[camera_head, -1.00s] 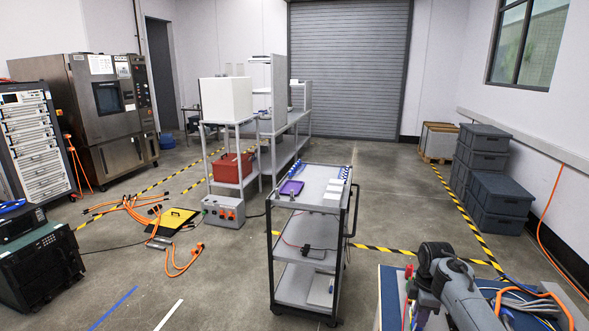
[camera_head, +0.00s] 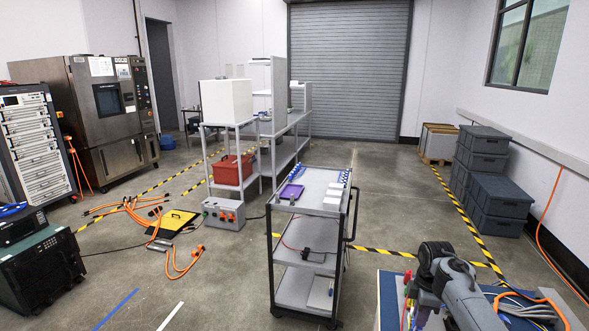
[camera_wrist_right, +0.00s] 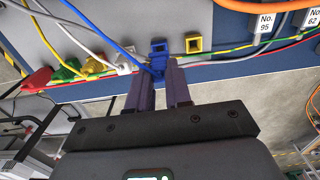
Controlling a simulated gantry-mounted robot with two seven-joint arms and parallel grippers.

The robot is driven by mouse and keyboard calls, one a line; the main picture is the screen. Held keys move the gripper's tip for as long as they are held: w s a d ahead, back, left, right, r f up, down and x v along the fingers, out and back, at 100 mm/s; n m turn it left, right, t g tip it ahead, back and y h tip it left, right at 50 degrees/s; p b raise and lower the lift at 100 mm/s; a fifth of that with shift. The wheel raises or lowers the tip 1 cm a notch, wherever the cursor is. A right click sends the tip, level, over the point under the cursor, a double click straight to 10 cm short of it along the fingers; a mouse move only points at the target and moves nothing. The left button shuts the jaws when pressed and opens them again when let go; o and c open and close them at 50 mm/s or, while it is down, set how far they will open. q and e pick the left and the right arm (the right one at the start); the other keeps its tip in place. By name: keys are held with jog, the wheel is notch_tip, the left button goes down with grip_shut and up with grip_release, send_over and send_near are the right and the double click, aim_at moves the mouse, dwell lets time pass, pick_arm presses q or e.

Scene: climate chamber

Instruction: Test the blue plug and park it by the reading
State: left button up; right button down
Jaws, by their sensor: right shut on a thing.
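The blue plug (camera_wrist_right: 158,71) is between the fingertips of my right gripper (camera_wrist_right: 160,80) in the right wrist view, at the edge of a grey panel (camera_wrist_right: 120,25). My right gripper is shut on it. A blue block-like part (camera_wrist_right: 159,46) shows just beyond the fingertips; I cannot tell whether the plug is seated in it. A yellow square socket (camera_wrist_right: 193,43) with a dark opening is just right of it. In the head view my right arm covers much of the work area at the lower right. My left gripper is not in view.
Red (camera_wrist_right: 37,80), green (camera_wrist_right: 63,75), yellow (camera_wrist_right: 93,66) and white (camera_wrist_right: 124,63) plugs with cables line the panel left of the blue plug. Tags "No. 95" (camera_wrist_right: 265,22) and "No. 62" (camera_wrist_right: 312,17) are at right. A trolley (camera_head: 335,211) stands left of my workbench.

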jog(key=shift+r, duration=0.4)
jog(key=shift+r+p, duration=0.1)
jog(key=shift+p, duration=0.2)
jog(key=shift+r+p, duration=1.25)
jog(key=shift+r, duration=0.1)
jog(key=shift+r+p, duration=0.5)
jog(key=shift+r, duration=0.05)
